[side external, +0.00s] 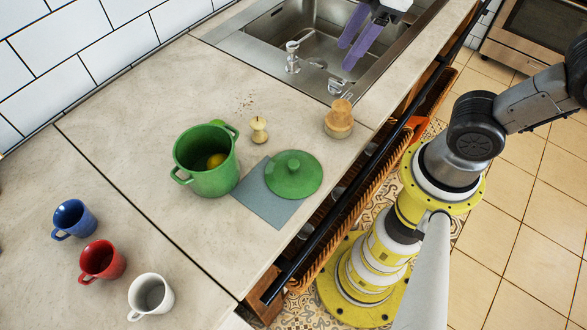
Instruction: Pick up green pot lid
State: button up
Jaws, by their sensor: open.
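The green pot lid (294,175) is round with a small knob on top. It lies knob up on a blue-grey cloth (262,203) on the counter, overlapping the cloth's right part. The green pot (210,165) stands uncovered to the left of the lid, with a yellow item inside. My gripper (354,47) shows at the top of the picture with purple fingers pointing down and left. It is open and empty, over the sink area and well apart from the lid. Its upper part is cut off by the picture edge.
A metal sink (318,60) with a soap dispenser (292,57) lies behind. Blue (74,219), red (102,261) and white (151,295) mugs stand at lower left.

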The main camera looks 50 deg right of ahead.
jog(key=w+a+f+n+g, duration=0.2)
jog(key=a+f+n, duration=0.15)
jog(key=a, duration=0.35)
jog(key=n+g, duration=0.1)
jog(key=n, duration=0.1)
send_near(294, 163)
jog(key=f, duration=0.6)
jog(key=a+f, duration=0.1)
jog(key=f, duration=0.2)
jog(key=shift+w+f, duration=0.2)
jog(key=shift+w, duration=0.15)
grip_shut()
